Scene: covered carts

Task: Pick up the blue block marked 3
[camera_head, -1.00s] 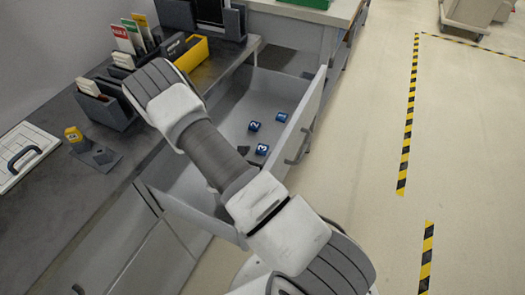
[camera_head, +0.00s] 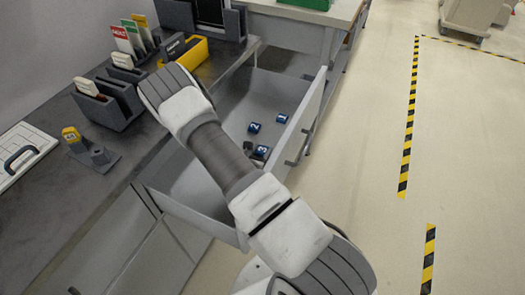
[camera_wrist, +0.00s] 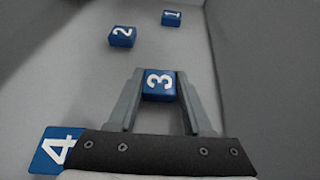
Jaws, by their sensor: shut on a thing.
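The blue block marked 3 (camera_wrist: 158,85) is between my gripper's fingers (camera_wrist: 158,90) in the wrist view, its white number facing up. My gripper is shut on it, low inside the open drawer. In the head view the block (camera_head: 262,152) shows partly past my arm, at the drawer's near part. The gripper is mostly hidden behind my arm there. I cannot tell whether the block is clear of the drawer floor.
The blue block marked 2 (camera_wrist: 122,37) and the blue block marked 1 (camera_wrist: 171,18) lie farther along the drawer floor. A blue block marked 4 (camera_wrist: 52,152) lies beside my gripper's base at lower left. The drawer's front wall (camera_head: 303,122) stands close on the right.

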